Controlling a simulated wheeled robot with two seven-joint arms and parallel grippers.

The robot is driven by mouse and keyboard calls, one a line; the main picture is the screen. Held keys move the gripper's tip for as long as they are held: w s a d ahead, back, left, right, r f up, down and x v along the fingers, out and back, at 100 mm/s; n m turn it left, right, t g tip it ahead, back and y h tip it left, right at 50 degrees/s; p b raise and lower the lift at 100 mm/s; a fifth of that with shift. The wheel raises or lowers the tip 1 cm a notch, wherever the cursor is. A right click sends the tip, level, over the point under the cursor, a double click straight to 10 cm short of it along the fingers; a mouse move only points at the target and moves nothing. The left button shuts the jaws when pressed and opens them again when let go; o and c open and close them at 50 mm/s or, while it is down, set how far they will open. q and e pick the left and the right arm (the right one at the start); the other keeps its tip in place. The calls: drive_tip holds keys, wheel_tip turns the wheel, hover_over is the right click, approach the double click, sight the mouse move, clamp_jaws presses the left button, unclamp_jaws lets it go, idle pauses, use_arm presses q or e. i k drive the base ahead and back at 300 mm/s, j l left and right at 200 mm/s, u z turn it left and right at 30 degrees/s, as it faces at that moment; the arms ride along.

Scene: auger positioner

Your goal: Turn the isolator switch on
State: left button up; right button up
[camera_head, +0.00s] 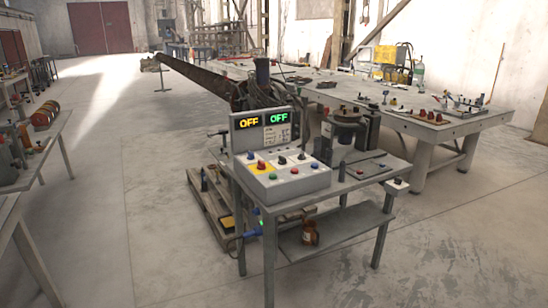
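A grey control box (290,185) stands on a small metal table in the middle of the view. Its sloped top carries several knobs and buttons. A red knob on a yellow plate (261,167) sits at its left and looks like the isolator switch; the labels are too small to read. The display panel (262,130) behind it shows "OFF" in yellow and "OFF" in green. Neither of my grippers is in view, and nothing touches the control box.
The metal table (390,165) also bears a round grey machine part (346,116). A long auger (200,80) extends behind it. A large workbench (430,127) stands at the right, another table (40,150) at the left. The floor (130,220) in front is clear.

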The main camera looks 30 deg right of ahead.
sight(261, 166)
drive_tip(key=i+z, duration=0.1)
drive_tip(key=z, duration=0.4)
drive_tip(key=i+j+z, duration=0.15)
drive_tip(key=i+z, duration=0.35)
drive_tip(key=i+j+z, duration=0.1)
drive_tip(key=i+j, duration=0.25)
drive_tip(key=i, duration=0.25)
drive_tip(key=i+j+z, duration=0.1)
drive_tip(key=i+j, duration=0.3)
drive_tip(key=i, duration=0.25)
